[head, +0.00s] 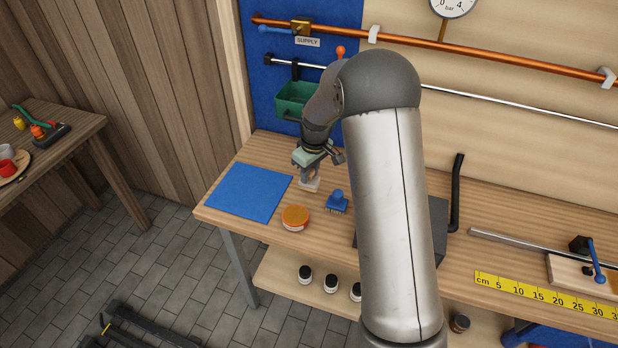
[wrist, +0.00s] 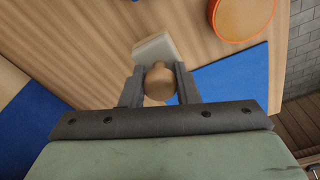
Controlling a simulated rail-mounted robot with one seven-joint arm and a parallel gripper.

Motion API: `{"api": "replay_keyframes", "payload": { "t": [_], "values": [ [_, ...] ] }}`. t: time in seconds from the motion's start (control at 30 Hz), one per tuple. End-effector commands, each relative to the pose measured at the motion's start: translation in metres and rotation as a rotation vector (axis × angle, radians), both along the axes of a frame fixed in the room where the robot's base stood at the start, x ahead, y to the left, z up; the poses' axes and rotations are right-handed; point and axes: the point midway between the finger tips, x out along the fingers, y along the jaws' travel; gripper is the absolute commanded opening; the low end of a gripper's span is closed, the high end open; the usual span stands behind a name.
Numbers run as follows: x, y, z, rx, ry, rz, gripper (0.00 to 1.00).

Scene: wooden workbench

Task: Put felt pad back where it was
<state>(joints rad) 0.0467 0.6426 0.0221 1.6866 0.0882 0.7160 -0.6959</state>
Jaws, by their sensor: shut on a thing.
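My gripper (head: 311,173) is over the bench, between the blue mat and the blue brush. In the wrist view its two fingers (wrist: 159,80) are shut on the round wooden knob (wrist: 158,84) of a pale block, which I take to be the felt pad (wrist: 154,46). The pad also shows in the head view (head: 309,185), just below the fingers. I cannot tell whether its underside touches the bench.
A blue mat (head: 248,192) lies at the bench's left end. An orange-lidded tin (head: 295,217) and a blue brush (head: 337,203) stand in front of the gripper. A green bin (head: 293,97) hangs on the blue wall panel. Copper pipe (head: 470,52) crosses the wall.

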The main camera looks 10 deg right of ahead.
Motion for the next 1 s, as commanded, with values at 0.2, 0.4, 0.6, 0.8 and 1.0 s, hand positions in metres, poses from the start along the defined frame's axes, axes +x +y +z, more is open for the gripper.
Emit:
{"api": "replay_keyframes", "payload": {
  "t": [0.2, 0.4, 0.6, 0.8, 1.0],
  "values": [
    [0.002, 0.002, -0.028, 0.000, 0.005, -0.001, 0.10],
    [0.003, 0.002, -0.035, 0.000, 0.000, -0.001, 0.10],
    [0.003, 0.002, -0.039, 0.001, 0.001, 0.000, 0.10],
    [0.003, 0.002, -0.038, 0.000, 0.001, 0.000, 0.50],
    [0.003, 0.002, -0.037, 0.000, 0.001, 0.000, 0.50]
  ]
}}
